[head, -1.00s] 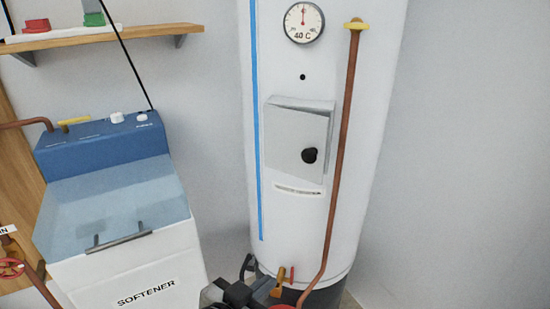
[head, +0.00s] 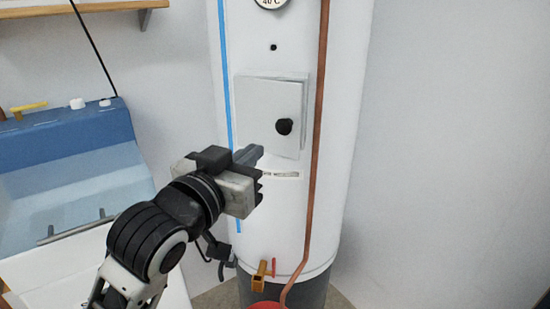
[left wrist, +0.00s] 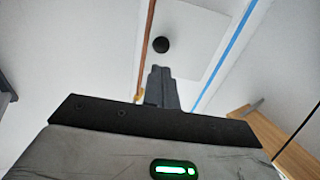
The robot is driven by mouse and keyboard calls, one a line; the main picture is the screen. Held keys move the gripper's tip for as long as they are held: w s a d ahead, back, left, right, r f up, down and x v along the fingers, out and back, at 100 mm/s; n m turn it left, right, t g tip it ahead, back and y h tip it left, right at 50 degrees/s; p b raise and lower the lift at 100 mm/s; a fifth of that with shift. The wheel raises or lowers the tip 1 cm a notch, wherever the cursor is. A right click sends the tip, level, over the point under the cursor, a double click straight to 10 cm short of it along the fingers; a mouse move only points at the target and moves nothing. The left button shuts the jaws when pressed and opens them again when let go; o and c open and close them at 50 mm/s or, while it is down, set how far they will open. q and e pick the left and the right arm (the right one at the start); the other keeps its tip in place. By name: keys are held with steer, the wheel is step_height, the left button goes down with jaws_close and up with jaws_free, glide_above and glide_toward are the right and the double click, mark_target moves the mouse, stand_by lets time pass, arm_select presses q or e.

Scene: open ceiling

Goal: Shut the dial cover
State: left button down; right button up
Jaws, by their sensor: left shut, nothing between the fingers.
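The dial cover (head: 262,108) is a white square door with a black knob (head: 284,126), on the front of the tall white tank (head: 335,120). In the left wrist view the cover (left wrist: 195,45) and knob (left wrist: 160,45) show beyond the fingers. My left gripper (head: 249,155) is shut and empty, at the cover's lower left, with the knob up and to its right. Contact with the cover cannot be made out. The left fingers also show in the wrist view (left wrist: 161,88). My right gripper is not in view.
A copper pipe (head: 316,120) runs down the tank right of the cover. A blue strip (head: 226,80) runs down its left. A blue and white softener (head: 70,150) stands at the left, under a wooden shelf (head: 90,18). A brass valve (head: 261,272) sits low on the tank.

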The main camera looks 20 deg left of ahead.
mark_target(289, 129)
arm_select(q)
steer(key=w, duration=0.3)
steer(key=w+d+b, duration=0.1)
steer(key=w, duration=0.4)
steer(key=shift+w+d, duration=0.2)
steer(key=shift+w, duration=0.2)
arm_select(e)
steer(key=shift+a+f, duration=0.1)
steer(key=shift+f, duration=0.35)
arm_select(q)
steer(key=shift+w+d+r, duration=0.15)
steer(key=shift+w+r, duration=0.05)
steer(key=shift+w, duration=0.05)
steer(key=w+p, duration=0.1)
steer(key=w+d+p, duration=0.1)
steer(key=w+p, duration=0.1)
steer(key=p, duration=0.1)
steer(key=shift+d, duration=0.25)
steer(key=shift+w+d, duration=0.1)
steer(key=shift+w, duration=0.1)
steer(key=shift+f, duration=0.1)
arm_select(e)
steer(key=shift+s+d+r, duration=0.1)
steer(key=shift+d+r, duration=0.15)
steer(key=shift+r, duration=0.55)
arm_select(q)
steer(key=shift+s, duration=0.1)
